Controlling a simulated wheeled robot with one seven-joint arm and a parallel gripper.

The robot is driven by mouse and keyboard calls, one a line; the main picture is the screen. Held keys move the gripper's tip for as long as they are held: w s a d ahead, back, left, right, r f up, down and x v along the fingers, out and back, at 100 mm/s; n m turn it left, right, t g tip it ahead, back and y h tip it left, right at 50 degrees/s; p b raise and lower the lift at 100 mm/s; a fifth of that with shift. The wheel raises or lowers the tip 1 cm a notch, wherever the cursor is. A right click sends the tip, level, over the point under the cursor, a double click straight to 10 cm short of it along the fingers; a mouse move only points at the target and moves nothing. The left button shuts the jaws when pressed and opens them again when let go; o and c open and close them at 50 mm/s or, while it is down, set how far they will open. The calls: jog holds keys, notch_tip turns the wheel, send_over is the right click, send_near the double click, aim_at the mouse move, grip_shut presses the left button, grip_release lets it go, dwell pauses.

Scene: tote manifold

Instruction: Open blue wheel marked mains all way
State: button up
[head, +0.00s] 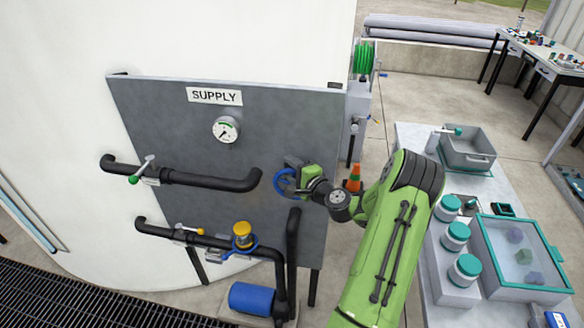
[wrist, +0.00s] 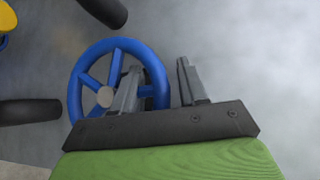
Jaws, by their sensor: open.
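The blue wheel (head: 281,184) stands in front of the grey panel at the right end of the upper black pipe. My gripper (head: 297,182) is at its right side and hides part of it. In the wrist view the blue wheel (wrist: 88,70) shows its rim, spokes and grey hub. My gripper (wrist: 159,68) is open there, with one finger overlapping the inside of the wheel and the other outside its right rim. The right part of the rim appears between the fingers; I cannot tell whether they touch it. No "mains" marking is readable.
The grey panel (head: 180,105) carries a SUPPLY sign (head: 214,96), a gauge (head: 226,130), a green-tipped lever (head: 142,170) and a lower pipe with a yellow-topped part (head: 242,233). An orange cone (head: 353,178) stands behind my arm. A table with jars (head: 455,236) and totes is at right.

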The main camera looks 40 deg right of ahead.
grip_shut()
jog(key=shift+r, duration=0.1)
jog(key=shift+w, duration=0.1)
